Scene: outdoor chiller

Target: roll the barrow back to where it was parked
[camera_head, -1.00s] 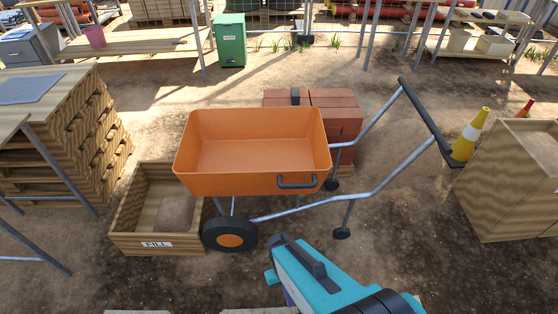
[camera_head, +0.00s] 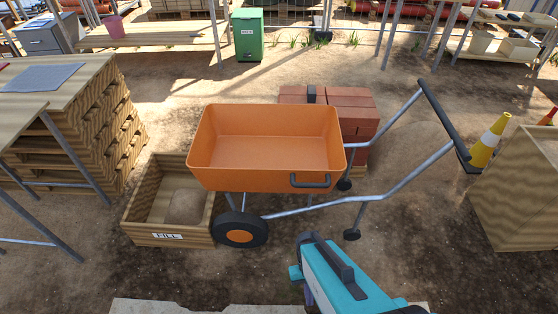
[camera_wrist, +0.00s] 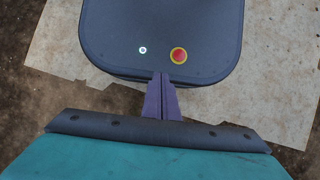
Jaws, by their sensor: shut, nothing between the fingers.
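The orange barrow (camera_head: 265,135) stands upright in the middle of the head view, its tray empty. Its black and orange wheel (camera_head: 240,231) is beside the wooden box labelled FILL (camera_head: 140,212). Its grey handles run right to a black grip bar (camera_head: 440,115). A black handle is on the tray's near side. My gripper (camera_wrist: 162,115) shows in the wrist view as two purple fingers pressed together with nothing between them, above my own dark base. In the head view my teal arm is at the bottom, apart from the barrow; the fingertips are hidden there.
Red bricks (camera_head: 355,108) are stacked behind the barrow. A yellow and white cone (camera_head: 487,143) and a wooden crate (camera_head: 515,200) stand right. Stacked pallets (camera_head: 85,125) are at left, a green bin (camera_head: 247,35) at the back. Bare dirt lies right of the barrow's wheel.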

